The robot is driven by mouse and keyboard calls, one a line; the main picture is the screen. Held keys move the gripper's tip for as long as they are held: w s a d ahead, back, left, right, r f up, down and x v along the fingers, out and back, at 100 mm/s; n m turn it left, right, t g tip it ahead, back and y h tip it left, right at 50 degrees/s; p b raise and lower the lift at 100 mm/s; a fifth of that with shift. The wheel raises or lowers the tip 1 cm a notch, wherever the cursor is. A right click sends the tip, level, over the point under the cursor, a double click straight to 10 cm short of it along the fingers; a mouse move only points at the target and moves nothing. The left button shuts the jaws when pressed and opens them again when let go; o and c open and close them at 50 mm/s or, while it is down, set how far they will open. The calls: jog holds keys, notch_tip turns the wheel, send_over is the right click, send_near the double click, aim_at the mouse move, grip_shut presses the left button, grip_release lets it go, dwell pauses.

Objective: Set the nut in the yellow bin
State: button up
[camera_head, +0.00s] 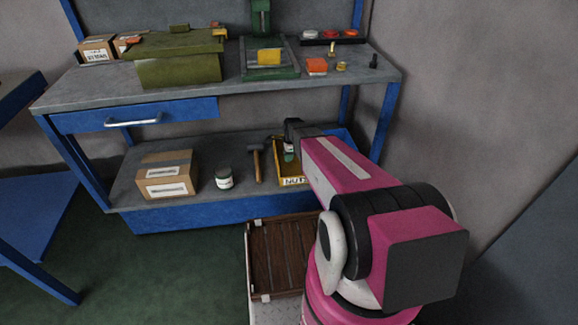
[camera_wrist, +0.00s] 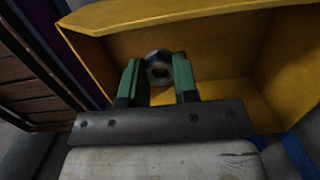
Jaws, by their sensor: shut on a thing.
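The nut (camera_wrist: 158,68) is a dark grey ring with a hole, seen in the wrist view between the green fingers of my gripper (camera_wrist: 159,80). My gripper is shut on it. The yellow bin (camera_wrist: 85,15) surrounds the nut in that view, and its wall and floor show beyond the fingers. I cannot tell whether the nut touches the bin floor. In the head view the yellow bin (camera_head: 279,165) sits on the lower shelf at the right, with a label on its front. My gripper (camera_head: 289,156) is at the bin there, and the nut is hidden.
On the lower shelf (camera_head: 235,190) a hammer (camera_head: 256,163), a small jar (camera_head: 223,178) and a cardboard box (camera_head: 167,176) stand left of the bin. The bench top (camera_head: 110,85) lies above, with a blue drawer (camera_head: 132,116). A brown slatted crate (camera_head: 280,255) is in front.

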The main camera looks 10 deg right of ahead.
aim_at(287, 171)
jog(key=shift+f, duration=3.6)
jog(key=shift+f, duration=0.15)
jog(key=o, duration=0.9)
notch_tip(287, 171, up, 12)
jog(key=d, duration=0.2)
jog(key=s+r+n, duration=0.6)
jog(key=s+n, duration=0.3)
jog(key=s, duration=0.2)
jog(key=s+d+r+n+h, duration=0.1)
jog(key=s+r+n, duration=0.5)
jog(key=s+n, duration=0.3)
jog(key=shift+s, duration=0.85)
